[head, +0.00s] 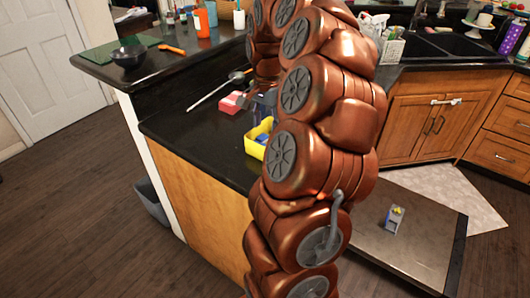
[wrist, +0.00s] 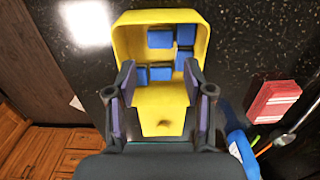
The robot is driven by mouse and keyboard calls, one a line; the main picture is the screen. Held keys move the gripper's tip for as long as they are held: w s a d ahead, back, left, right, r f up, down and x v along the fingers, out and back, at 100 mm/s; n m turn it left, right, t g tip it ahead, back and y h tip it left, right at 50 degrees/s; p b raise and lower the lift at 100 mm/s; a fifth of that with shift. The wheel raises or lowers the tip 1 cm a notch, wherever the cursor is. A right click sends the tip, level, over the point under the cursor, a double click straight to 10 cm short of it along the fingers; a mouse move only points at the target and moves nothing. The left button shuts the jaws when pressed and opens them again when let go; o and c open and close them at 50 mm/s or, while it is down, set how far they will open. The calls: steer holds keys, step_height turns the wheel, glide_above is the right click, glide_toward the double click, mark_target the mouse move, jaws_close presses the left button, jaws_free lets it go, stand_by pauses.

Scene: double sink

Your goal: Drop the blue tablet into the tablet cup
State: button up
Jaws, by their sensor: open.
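A yellow open container (wrist: 162,122) sits on the dark counter, and it also shows in the head view (head: 252,146). Several blue tablets (wrist: 160,38) lie inside it in the wrist view. I cannot tell whether this container is the tablet cup; no other cup is clear in the wrist view. My gripper (wrist: 160,82) is open, with its two fingers apart over the container, one near each side wall. A blue tablet (wrist: 161,73) shows between the fingers, seemingly inside the container and not gripped. In the head view my arm hides part of the container.
A red box (wrist: 272,100) and a blue object (wrist: 242,152) are right of the container in the wrist view. A dark bowl (head: 128,56) and orange spoon (head: 172,49) lie on the raised counter. A small grey item (head: 393,222) stands on the low dark surface at right.

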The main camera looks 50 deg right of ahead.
steer(key=shift+s+d+f, duration=0.1)
steer(key=shift+d+f, duration=0.15)
steer(key=shift+d, duration=0.05)
steer(key=shift+f, duration=0.25)
steer(key=shift+f+p, duration=1.4)
steer(key=shift+f, duration=2.05)
steer(key=c, duration=0.6)
